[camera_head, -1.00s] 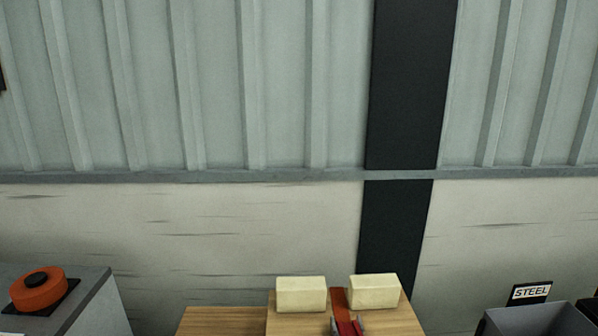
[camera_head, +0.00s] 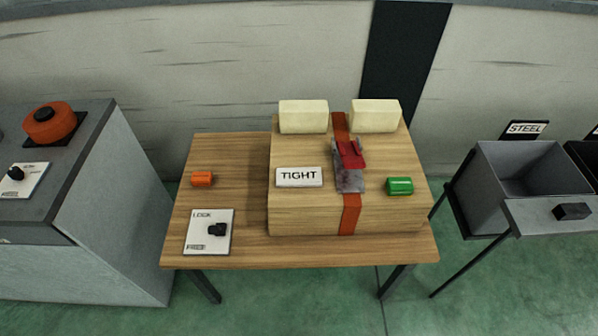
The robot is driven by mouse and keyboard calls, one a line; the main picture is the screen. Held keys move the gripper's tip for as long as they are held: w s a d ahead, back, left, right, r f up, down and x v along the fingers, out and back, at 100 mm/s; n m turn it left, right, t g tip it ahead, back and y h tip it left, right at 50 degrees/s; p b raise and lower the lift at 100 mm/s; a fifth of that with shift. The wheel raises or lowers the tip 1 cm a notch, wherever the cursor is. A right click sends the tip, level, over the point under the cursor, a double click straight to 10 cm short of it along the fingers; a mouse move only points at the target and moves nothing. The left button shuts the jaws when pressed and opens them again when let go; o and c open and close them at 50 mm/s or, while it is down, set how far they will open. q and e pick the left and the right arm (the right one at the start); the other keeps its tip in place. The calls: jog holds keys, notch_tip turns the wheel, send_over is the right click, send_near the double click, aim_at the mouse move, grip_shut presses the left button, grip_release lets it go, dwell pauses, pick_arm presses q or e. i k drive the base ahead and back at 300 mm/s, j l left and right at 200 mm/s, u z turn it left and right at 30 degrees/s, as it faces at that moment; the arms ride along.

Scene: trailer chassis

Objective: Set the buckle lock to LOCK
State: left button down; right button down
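The buckle lock is a white plate (camera_head: 196,242) lying on the left front of the wooden table. It is marked LOCK at the top and has a darker label, seemingly FREE, at the bottom. Its black knob (camera_head: 218,230) sits right of the plate's middle, nearer the lower label; I cannot tell exactly which mark it points to. A buckle with a red handle (camera_head: 350,154) and a grey metal body (camera_head: 349,181) sits on an orange strap (camera_head: 350,215) over a wooden block. Neither of my grippers is in view.
An orange cylinder (camera_head: 203,179) lies behind the plate. A grey cabinet (camera_head: 110,210) stands left; a grey STEEL bin (camera_head: 520,185) stands right.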

aim_at(212, 230)
jog(key=u, duration=0.85)
